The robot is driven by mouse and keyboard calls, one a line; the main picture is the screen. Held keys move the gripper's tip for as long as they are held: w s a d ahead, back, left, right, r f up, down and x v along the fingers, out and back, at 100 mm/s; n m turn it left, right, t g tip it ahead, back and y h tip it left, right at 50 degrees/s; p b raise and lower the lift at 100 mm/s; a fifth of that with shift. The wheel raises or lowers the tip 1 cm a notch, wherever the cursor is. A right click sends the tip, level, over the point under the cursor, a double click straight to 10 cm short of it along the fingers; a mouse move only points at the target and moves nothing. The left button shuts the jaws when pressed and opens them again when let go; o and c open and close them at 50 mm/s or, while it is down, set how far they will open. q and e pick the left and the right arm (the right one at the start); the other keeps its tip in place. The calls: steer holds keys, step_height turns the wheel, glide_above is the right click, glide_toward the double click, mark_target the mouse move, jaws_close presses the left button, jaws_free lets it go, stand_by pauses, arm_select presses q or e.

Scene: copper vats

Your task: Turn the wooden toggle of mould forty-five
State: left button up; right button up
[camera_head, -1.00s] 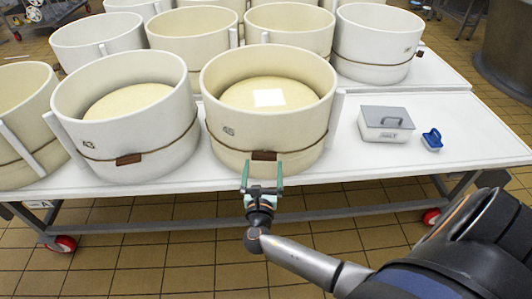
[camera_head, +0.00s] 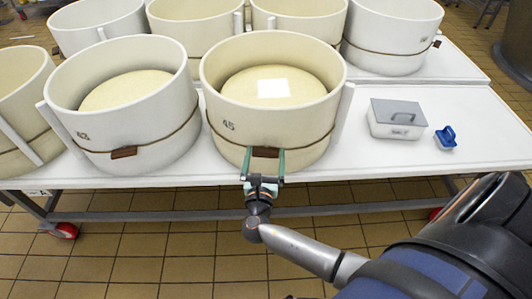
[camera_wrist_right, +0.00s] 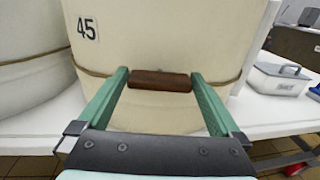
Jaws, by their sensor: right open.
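Mould forty-five (camera_head: 232,138) is a cream round mould at the front of the white table, with "45" on its wall; it also shows in the right wrist view (camera_wrist_right: 150,40). A brown cord runs round it, with the wooden toggle (camera_head: 265,152) lying level at the front. In the right wrist view the toggle (camera_wrist_right: 160,81) lies between the tips of my right gripper's green fingers. My right gripper (camera_head: 263,165) is open, one finger at each end of the toggle, with small gaps showing. My left gripper is not in view.
Another mould (camera_head: 125,110) with its own toggle (camera_head: 124,152) stands close on the left. More moulds stand behind. A grey-lidded box (camera_head: 396,118) and a small blue-handled object (camera_head: 446,138) sit on the table (camera_head: 365,168) to the right.

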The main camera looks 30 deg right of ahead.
steer(key=c, duration=1)
